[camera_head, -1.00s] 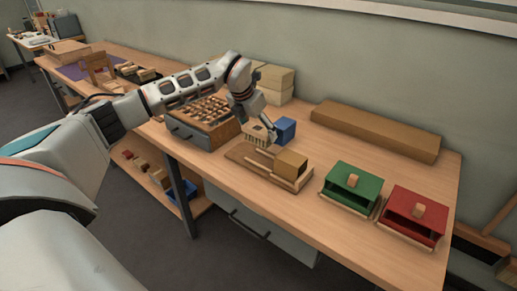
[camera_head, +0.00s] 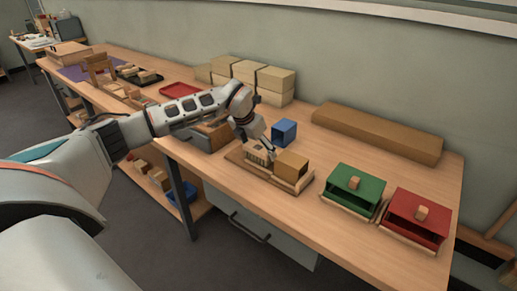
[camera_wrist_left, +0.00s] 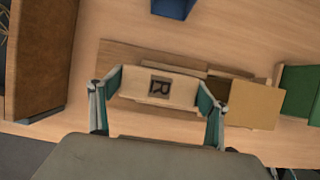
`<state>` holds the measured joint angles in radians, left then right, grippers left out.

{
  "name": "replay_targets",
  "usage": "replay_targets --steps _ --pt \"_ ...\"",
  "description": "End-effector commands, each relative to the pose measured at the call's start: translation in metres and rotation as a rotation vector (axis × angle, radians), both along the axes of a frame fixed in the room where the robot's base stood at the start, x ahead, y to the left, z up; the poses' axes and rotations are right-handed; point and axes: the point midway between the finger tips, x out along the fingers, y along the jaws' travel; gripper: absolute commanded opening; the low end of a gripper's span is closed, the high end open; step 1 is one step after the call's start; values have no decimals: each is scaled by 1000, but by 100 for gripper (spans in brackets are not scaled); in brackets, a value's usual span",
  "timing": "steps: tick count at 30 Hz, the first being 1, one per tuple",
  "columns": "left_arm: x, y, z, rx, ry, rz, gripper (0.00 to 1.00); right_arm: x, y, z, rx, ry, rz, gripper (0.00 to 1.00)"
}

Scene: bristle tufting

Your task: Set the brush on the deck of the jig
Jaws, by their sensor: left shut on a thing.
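The brush (camera_head: 256,157) is a pale wooden block with dark slots on its side in the head view. In the left wrist view its top (camera_wrist_left: 140,84) shows a dark square marked with an R. My left gripper (camera_wrist_left: 160,88) is shut on the brush, one finger at each end. The jig (camera_head: 237,156) is a long wooden board on the table, with a tan block (camera_head: 291,164) at its right end. The brush is over the jig's left part, beside the tan block. I cannot tell whether it touches the deck. My right gripper is not in view.
A blue box (camera_head: 284,132) stands behind the jig. A green box (camera_head: 354,190) and a red box (camera_head: 416,217) stand to the right. A wooden case (camera_wrist_left: 42,50) is close on the left in the wrist view. Stacked tan blocks (camera_head: 275,80) line the wall.

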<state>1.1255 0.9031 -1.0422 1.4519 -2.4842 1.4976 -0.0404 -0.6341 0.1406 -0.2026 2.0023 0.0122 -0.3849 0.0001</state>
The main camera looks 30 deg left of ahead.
Motion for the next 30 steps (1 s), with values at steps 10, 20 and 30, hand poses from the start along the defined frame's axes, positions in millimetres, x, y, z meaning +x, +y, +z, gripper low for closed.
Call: replay_targets --steps 10,20,30 --pt "0 0 -1 0 1 0 93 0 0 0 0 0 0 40" --pt "-8 1 24 1 -4 -1 93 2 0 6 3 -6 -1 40" --pt "-35 3 87 1 -4 0 93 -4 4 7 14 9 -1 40"
